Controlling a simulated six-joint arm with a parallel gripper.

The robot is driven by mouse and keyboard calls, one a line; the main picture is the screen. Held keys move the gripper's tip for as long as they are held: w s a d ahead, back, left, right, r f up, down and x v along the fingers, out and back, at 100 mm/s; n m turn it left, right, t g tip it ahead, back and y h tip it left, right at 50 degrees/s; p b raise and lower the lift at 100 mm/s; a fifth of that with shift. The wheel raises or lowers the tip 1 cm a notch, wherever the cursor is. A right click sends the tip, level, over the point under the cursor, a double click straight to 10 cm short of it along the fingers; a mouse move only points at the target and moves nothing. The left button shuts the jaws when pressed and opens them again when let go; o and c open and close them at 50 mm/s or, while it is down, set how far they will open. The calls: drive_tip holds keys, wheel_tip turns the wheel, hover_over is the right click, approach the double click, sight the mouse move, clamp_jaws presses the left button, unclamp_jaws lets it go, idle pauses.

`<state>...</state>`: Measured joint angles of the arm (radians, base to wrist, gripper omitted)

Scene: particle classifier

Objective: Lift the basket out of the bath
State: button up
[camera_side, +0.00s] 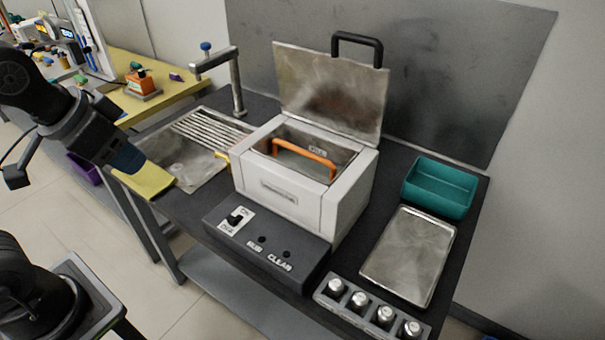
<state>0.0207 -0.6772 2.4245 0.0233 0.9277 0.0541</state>
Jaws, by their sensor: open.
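The bath (278,197) is a white box on the dark bench, with its metal lid (335,90) standing open at the back. The basket sits inside it; its orange handle (304,151) arches up across the opening. The basket's body is mostly hidden by the bath walls. My gripper (132,165) is at the left, over the bench's left edge near a yellow flat piece (150,180), well apart from the basket. It is open, and its fingers are hard to make out.
A sink with a drainer (178,172) and tap (236,85) lies left of the bath. A control box (262,240) is in front. A metal tray (408,257), teal bin (440,187) and rack of metal cylinders (345,308) stand right. The raised lid bounds the back.

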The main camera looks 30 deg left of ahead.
drive_tip(key=w+d+r+m+g, duration=0.1)
drive_tip(key=w+r+m, duration=0.1)
drive_tip(key=w, duration=0.2)
drive_tip(key=w+d+r+m, duration=0.1)
drive_tip(key=w+r+m, duration=0.1)
drive_tip(key=w+m, duration=0.15)
drive_tip(key=m+g+y, duration=0.2)
drive_tip(key=m+y, duration=0.2)
drive_tip(key=m, duration=0.7)
hover_over(302, 151)
drive_tip(key=s+d, duration=0.3)
drive_tip(key=d, duration=0.2)
wheel_tip(302, 151, down, 9)
drive_tip(key=x, duration=0.8)
drive_tip(key=shift+w+a+f, duration=0.2)
drive_tip(key=shift+w, duration=0.05)
drive_tip(key=x, duration=0.4)
drive_tip(key=shift+w+a, duration=0.1)
drive_tip(key=shift+a, duration=0.15)
drive_tip(key=shift+w+a+f, duration=0.1)
drive_tip(key=shift+a+f, duration=0.05)
drive_tip(key=shift+f, duration=0.25)
drive_tip(key=shift+f, duration=0.25)
drive_tip(key=shift+c, duration=0.2)
